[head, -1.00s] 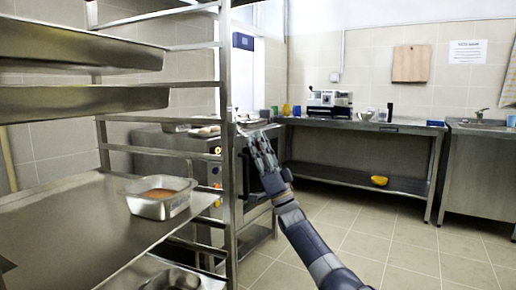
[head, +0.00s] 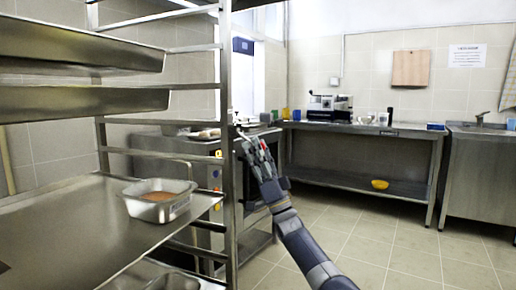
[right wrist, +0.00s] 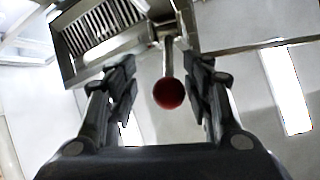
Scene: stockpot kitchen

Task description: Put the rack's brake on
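The rack (head: 228,150) is a tall steel frame with shelves, at the left of the head view. My right gripper (head: 253,146) is just right of its front post, fingers pointing up and away. In the right wrist view the right gripper (right wrist: 163,80) is open, its two fingers apart. A dark red ball knob (right wrist: 168,94) on a thin metal rod shows between the fingers, with a gap on each side. I cannot make out this knob clearly in the head view, and cannot tell whether it is the brake's. My left gripper is not in view.
A metal pan with orange-brown content (head: 158,205) stands on the rack's shelf. Large trays (head: 80,102) fill its upper levels. An oven (head: 205,160) stands behind the rack. A steel table (head: 365,128) is along the back wall. The tiled floor at right is clear.

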